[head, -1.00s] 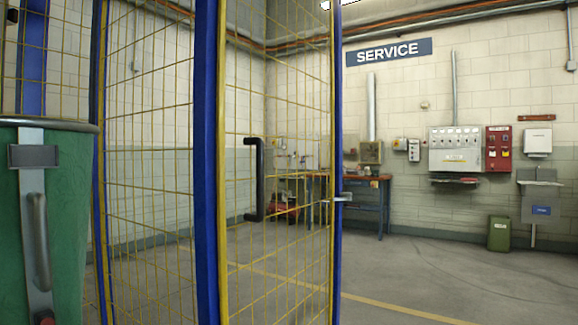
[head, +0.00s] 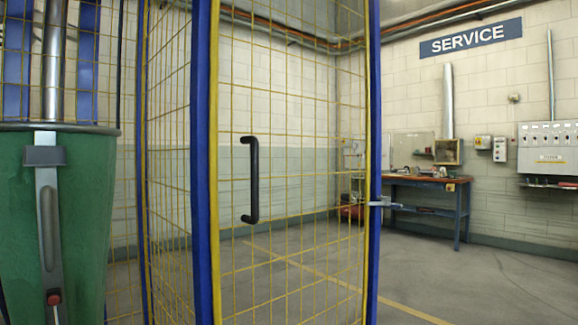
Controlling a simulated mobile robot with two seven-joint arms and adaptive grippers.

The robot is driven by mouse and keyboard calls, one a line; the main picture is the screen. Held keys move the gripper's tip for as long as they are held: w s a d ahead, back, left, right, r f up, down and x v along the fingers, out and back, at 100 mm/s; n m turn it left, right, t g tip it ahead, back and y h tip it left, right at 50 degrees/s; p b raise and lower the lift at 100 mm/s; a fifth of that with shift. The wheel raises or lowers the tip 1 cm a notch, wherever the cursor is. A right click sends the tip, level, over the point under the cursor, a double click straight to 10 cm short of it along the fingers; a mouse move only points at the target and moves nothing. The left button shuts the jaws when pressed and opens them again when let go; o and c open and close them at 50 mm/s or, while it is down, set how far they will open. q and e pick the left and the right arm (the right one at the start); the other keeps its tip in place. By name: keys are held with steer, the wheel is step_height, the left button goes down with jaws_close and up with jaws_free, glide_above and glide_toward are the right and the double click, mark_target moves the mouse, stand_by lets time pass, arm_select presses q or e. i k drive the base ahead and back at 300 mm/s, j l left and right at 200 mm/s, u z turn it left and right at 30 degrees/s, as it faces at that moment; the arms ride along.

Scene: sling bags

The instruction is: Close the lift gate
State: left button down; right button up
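The lift gate (head: 300,232) is a yellow wire mesh panel with a yellow frame and a blue edge on its right side. A black D-shaped handle (head: 253,180) is fixed on the mesh near its left part. A grey metal latch piece (head: 384,203) sticks out from the gate's right edge. A blue post (head: 203,165) stands along the gate's left side. Whether the gate is fully open or partly open, I cannot tell. Neither of my grippers is in view.
A green bin-like container (head: 85,215) with a grey lever stands close at the left, by mesh panels. A workbench (head: 430,190) stands by the back wall under a SERVICE sign (head: 471,37). A grey electrical panel (head: 548,148) hangs at the right. The floor right of the gate is clear.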

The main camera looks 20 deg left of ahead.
mark_target(252, 219)
steer(key=i+l, duration=0.1)
steer(key=l, duration=0.25)
steer(key=i+l+u, duration=0.1)
steer(key=l, duration=0.3)
steer(key=i+l+u, duration=0.1)
steer(key=l, duration=0.25)
steer(key=i+l+u, duration=0.15)
steer(key=i, duration=0.1)
